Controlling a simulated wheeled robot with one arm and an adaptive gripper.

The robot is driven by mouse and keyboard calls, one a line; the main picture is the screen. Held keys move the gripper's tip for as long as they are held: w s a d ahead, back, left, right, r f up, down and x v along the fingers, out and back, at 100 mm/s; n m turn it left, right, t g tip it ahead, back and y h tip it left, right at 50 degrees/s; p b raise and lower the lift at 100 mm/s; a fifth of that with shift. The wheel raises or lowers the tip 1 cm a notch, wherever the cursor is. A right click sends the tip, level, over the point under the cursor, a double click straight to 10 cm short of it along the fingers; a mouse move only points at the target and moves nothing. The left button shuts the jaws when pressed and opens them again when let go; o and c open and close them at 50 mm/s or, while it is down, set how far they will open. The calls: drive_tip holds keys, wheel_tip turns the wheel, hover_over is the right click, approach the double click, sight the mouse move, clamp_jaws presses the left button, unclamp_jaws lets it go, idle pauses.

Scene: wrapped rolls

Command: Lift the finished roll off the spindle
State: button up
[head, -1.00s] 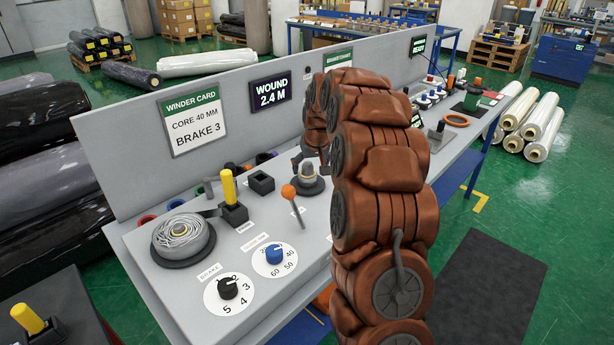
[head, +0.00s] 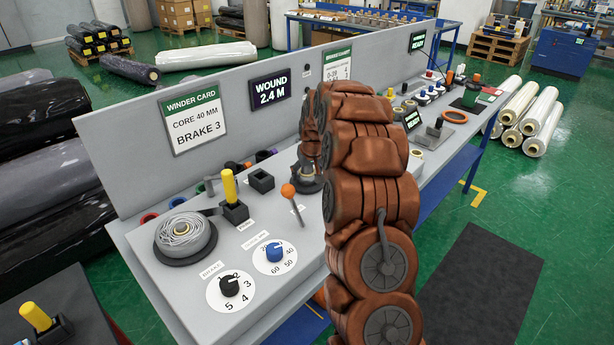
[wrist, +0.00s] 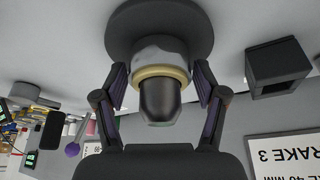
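The finished roll (wrist: 148,50) is a small pale grey roll with a cream core ring (wrist: 160,74). It sits on the spindle, whose dark rounded nose (wrist: 160,102) sticks out through the core in the wrist view. A dark round flange (wrist: 117,28) lies behind the roll. My gripper (wrist: 160,86) is open, with one finger on each side of the roll and core. A narrow gap seems to show between each finger and the roll. In the head view my arm and gripper cover most of the roll; part of the flange (head: 301,188) shows.
An orange-knobbed lever (head: 288,190) stands close in front of the spindle. An open black box (head: 261,181) and a yellow-handled holder (head: 229,186) stand to the left, by a grey wound reel (head: 184,235). The upright panel (head: 130,170) rises behind.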

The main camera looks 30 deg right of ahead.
drive_tip(key=c, duration=0.9)
wheel_tip(320, 180, up, 10)
drive_tip(key=b, duration=0.3)
drive_tip(key=shift+r, duration=0.3)
idle(0.5)
